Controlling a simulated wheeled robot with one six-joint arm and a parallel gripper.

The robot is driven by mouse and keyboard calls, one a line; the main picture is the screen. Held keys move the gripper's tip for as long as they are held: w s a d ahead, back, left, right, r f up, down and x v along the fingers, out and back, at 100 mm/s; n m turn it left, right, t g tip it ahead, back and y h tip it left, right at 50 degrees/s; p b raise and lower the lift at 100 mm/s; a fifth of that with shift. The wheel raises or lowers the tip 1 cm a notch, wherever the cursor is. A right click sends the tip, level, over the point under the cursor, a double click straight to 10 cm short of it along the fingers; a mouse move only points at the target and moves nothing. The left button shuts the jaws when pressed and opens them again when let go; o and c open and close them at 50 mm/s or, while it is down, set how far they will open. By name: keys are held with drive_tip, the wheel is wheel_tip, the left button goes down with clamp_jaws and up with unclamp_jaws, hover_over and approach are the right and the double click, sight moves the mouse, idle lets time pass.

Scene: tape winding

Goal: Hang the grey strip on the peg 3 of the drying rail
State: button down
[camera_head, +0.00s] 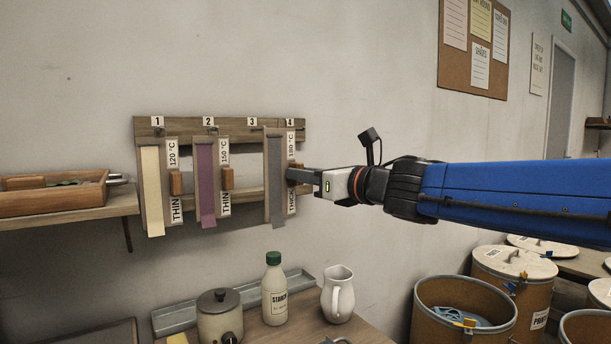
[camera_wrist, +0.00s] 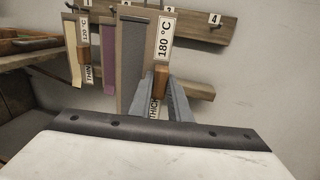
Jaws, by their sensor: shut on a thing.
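The grey strip (camera_head: 275,180) lies along a beige board with a "180 °C THICK" label. It also shows in the wrist view (camera_wrist: 131,60). My gripper (camera_head: 300,174) is shut on the board's wooden handle block (camera_wrist: 160,83), holding the board upright. The drying rail (camera_head: 180,123) has number plates 1 to 4. In the head view the board's top is between plates 3 (camera_head: 252,121) and 4 (camera_head: 289,121); in the wrist view it is left of and below plate 3. I cannot tell whether it touches peg 3. Peg 4 (camera_wrist: 214,27) is bare.
A cream strip (camera_head: 152,190) hangs under 1 and a purple strip (camera_head: 206,185) under 2, close left of the grey one. A wooden tray (camera_head: 60,200) sits on a shelf at left. Below are a bottle (camera_head: 274,290), a white jug (camera_head: 337,293) and a lidded pot (camera_head: 219,318).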

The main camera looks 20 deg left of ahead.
drive_tip(key=w+d+f+x, duration=0.1)
drive_tip(key=w+x, duration=0.1)
drive_tip(key=x, duration=0.9)
drive_tip(key=shift+a+f, duration=0.15)
drive_tip(key=shift+a, duration=0.05)
idle(1.3)
drive_tip(key=shift+w+f, duration=0.15)
idle(0.5)
drive_tip(key=c, duration=1.6)
unclamp_jaws()
drive_tip(key=shift+a, duration=0.1)
drive_tip(key=shift+o, duration=0.2)
